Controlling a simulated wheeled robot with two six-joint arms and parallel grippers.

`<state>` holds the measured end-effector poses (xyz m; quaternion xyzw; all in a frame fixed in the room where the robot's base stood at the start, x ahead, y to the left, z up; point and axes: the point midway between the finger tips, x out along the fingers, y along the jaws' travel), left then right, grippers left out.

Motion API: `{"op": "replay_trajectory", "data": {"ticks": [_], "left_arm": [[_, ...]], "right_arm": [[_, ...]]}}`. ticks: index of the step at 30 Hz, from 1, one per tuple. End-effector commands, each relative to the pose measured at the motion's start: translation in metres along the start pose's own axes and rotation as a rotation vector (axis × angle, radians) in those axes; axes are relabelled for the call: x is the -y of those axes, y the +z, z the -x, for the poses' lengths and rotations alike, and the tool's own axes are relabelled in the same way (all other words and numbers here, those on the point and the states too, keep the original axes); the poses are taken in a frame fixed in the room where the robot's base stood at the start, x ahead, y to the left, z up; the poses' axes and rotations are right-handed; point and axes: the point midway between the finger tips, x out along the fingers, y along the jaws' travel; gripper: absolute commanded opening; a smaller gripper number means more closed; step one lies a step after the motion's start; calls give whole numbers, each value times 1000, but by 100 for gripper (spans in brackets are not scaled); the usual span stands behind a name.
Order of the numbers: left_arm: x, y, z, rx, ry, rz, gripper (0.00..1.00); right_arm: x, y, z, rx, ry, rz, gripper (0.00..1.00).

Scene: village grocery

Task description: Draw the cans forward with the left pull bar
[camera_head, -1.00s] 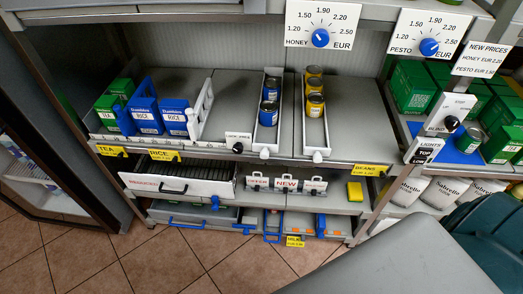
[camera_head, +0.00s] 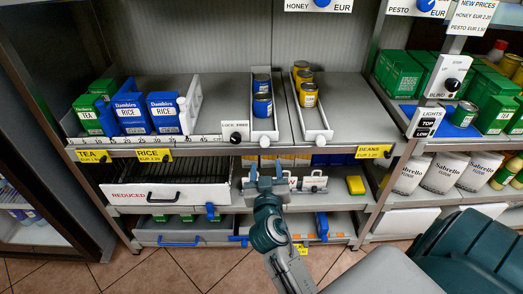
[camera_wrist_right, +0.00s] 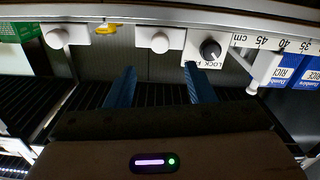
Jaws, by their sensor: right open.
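The left white tray (camera_head: 265,133) holds blue cans (camera_head: 262,105) in a row on the middle shelf. Its white pull knob (camera_head: 264,142) sticks out at the shelf's front edge and shows in the right wrist view (camera_wrist_right: 160,41). The right tray (camera_head: 316,122) holds yellow cans (camera_head: 307,95); its knob (camera_head: 321,140) is also at the front. My right gripper (camera_head: 265,172) is open and empty, below and in front of the left knob. In the wrist view its two blue fingers (camera_wrist_right: 161,82) are spread, with the left knob above the gap between them. My left gripper is not in view.
A black lock dial (camera_head: 235,137) sits just left of the left knob. Rice packs (camera_head: 165,112) and a white divider (camera_head: 190,112) stand further left. Below are a reduced drawer (camera_head: 165,193), white tags and a yellow block (camera_head: 355,185).

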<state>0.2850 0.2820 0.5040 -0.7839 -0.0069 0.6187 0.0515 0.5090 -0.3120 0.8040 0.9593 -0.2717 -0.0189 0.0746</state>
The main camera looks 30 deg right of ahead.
Motion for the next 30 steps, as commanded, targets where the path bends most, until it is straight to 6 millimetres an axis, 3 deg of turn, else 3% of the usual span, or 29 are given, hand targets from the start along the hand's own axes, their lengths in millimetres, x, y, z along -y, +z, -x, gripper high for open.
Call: {"op": "replay_trajectory", "data": {"ticks": [15,21,30], "left_arm": [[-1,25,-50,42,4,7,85],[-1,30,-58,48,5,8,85],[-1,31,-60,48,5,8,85]], "right_arm": [[0,-1,-87,1,-2,5,49],[0,0,-102,2,-2,3,49],[1,1,-103,3,-3,2,47]]}}
